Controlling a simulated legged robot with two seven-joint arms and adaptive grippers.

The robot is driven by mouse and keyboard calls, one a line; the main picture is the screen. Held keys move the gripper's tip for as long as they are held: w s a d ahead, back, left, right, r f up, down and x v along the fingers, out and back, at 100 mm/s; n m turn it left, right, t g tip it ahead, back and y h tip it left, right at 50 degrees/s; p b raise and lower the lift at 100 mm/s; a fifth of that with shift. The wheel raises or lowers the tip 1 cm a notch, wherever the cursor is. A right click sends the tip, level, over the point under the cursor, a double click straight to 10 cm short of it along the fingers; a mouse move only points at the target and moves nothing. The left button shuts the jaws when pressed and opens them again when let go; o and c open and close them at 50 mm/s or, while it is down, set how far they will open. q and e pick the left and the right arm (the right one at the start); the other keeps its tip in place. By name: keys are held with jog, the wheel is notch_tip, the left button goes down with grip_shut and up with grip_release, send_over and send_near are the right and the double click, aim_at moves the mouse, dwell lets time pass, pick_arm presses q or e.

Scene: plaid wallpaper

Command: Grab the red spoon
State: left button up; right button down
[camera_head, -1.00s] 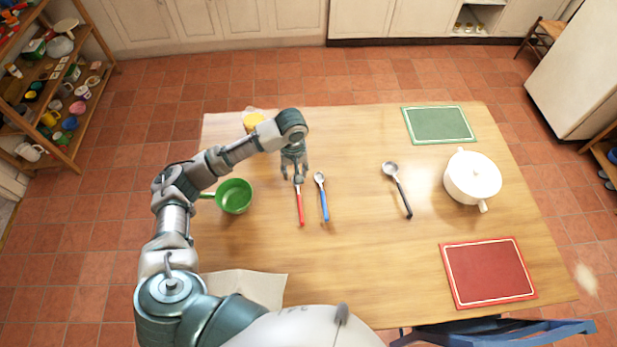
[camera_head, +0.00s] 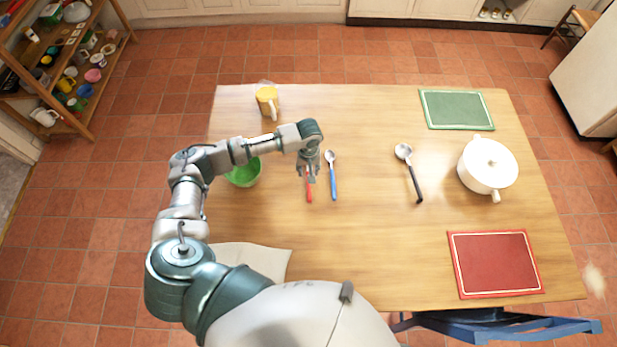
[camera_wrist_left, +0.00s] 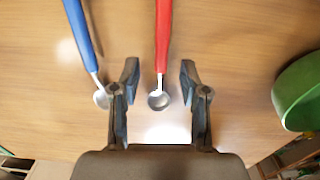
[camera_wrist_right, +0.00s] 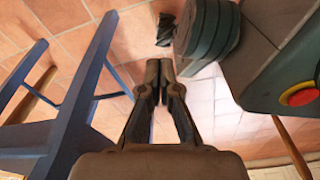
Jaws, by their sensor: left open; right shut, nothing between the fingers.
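The red spoon (camera_head: 309,190) lies on the wooden table, its handle toward me and its bowl hidden under my left gripper in the head view. In the left wrist view the red spoon (camera_wrist_left: 163,50) runs between the fingers, with its metal bowl between the fingertips. My left gripper (camera_head: 309,177) is open above the spoon, one finger on each side; it also shows in the left wrist view (camera_wrist_left: 160,85). Neither finger visibly touches the spoon. My right gripper (camera_wrist_right: 158,75) is shut and empty in the right wrist view, over the floor beside the table.
A blue-handled spoon (camera_head: 333,180) lies close to the right of the red one. A green pan (camera_head: 243,175) stands to the left, partly behind my arm. A blue chair (camera_wrist_right: 75,90) is near my right gripper.

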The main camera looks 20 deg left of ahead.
pick_arm(q)
notch_tip(320, 180, down, 3)
jog(key=shift+d+r, duration=0.1)
jog(key=shift+a, duration=0.2)
jog(key=shift+a, duration=0.15)
jog(key=c, duration=0.7)
grip_shut()
jog(key=shift+d+r, duration=0.1)
jog(key=shift+d, duration=0.15)
